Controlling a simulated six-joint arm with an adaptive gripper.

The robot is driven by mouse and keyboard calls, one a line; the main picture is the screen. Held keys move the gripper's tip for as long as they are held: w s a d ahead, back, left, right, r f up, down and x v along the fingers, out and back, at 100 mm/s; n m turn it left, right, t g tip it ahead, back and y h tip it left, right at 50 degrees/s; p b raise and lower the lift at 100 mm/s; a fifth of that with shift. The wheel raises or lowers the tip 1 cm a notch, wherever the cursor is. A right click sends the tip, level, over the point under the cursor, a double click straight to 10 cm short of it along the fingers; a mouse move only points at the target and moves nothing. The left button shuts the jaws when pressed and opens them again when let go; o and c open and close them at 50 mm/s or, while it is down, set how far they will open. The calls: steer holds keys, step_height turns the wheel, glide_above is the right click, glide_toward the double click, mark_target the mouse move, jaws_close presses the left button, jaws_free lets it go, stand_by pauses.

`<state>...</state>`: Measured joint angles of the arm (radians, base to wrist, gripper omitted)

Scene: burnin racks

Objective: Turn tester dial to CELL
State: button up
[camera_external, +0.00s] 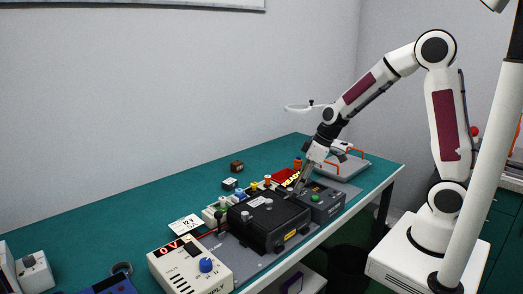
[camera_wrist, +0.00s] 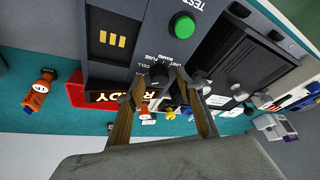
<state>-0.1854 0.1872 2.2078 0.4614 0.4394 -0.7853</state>
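The tester (camera_external: 326,205) is a dark grey box with a green button at the table's right part. The wrist view shows the tester face (camera_wrist: 140,30) upside down, with the green TEST button (camera_wrist: 182,25) and the labels UNIT, FUSE, CELL and BOARD. A dark round dial (camera_wrist: 159,75) sits beside these labels; its pointer direction is too dark to tell. My gripper (camera_wrist: 160,77) has its two fingers apart, one on each side of the dial in the picture. I cannot tell whether they touch it. In the external view my gripper (camera_external: 302,187) is low over the tester and hides the dial.
A power supply (camera_external: 190,268) with a blue knob stands at the front left. The green tabletop (camera_external: 110,225) is clear at the back left.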

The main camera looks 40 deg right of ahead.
jaws_close()
steer(key=shift+a+m+t+h, duration=0.1)
steer(key=shift+m+t+h, duration=0.5)
steer(key=shift+m, duration=1.4)
steer(key=shift+s+a+m+h, duration=0.1)
steer(key=shift+m+h, duration=0.8)
steer(key=shift+m, duration=1.1)
jaws_free()
steer(key=shift+r, duration=0.15)
steer(key=v, duration=1.1)
steer(key=shift+r, duration=0.45)
